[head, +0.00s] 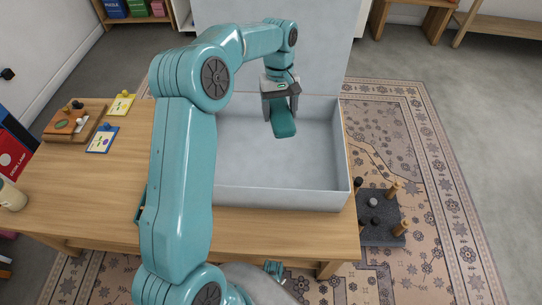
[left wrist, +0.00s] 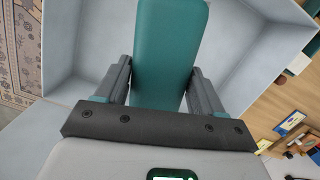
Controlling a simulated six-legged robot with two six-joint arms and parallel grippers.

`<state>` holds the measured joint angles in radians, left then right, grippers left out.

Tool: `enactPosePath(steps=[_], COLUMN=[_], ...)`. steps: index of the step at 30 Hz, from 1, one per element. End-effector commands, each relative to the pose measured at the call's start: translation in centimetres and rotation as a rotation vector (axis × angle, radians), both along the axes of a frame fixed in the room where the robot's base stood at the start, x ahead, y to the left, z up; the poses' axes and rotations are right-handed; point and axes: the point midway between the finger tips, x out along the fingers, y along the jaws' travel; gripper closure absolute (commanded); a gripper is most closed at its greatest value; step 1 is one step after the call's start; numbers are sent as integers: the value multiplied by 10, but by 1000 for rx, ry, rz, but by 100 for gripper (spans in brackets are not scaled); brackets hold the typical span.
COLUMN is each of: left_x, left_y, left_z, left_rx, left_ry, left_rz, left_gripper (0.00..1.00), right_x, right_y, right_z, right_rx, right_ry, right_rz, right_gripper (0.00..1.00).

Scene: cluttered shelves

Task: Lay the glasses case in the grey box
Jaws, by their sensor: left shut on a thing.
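The glasses case is a teal, rounded oblong (head: 284,122). My left gripper (head: 281,104) is shut on it, with one dark finger on each side. In the head view the case hangs within the outline of the grey box (head: 350,150), an open box on the table with its tall lid up at the back. In the left wrist view the case (left wrist: 170,45) lies between the fingers, with the box's pale walls (left wrist: 60,50) around it. I cannot tell whether the case touches the box floor. My right gripper is not in view.
The wooden table (head: 90,190) holds a wooden tray (head: 75,122) and small cards (head: 102,138) at left, with a cup (head: 12,197) at the edge. A dark pegged board (head: 380,215) is on the rug to the right. The box interior looks otherwise empty.

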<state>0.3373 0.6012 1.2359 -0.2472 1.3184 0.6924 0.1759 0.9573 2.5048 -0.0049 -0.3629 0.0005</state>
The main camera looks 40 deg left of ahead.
Motion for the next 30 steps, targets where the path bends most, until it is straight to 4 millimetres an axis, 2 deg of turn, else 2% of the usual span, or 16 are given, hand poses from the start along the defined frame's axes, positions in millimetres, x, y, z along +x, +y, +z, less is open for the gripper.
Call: enactPosePath(steps=[1, 5, 8, 15, 18, 21, 26, 30], left_x=[-4, -9, -11, -10, -9, -7, -6, -6], left_y=[14, 28, 29, 28, 28, 28, 28, 28], left_z=[-3, -16, -40, -111, -134, -147, -156, -178], left_rx=[1, 2, 2, 3, 3, 3, 4, 2], left_ry=[2, 4, 6, 7, 5, 4, 3, 6], left_rz=[60, 139, 149, 144, 143, 142, 142, 142], left_gripper=[65, 65, 65, 65, 65, 65, 65, 65], right_x=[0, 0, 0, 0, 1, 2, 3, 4], right_y=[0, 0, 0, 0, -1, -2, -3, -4], right_z=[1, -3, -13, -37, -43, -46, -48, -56], right_rx=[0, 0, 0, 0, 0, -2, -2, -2], right_ry=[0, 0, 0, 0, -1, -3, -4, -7], right_rz=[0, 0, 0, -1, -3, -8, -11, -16], right_gripper=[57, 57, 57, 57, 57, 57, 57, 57])
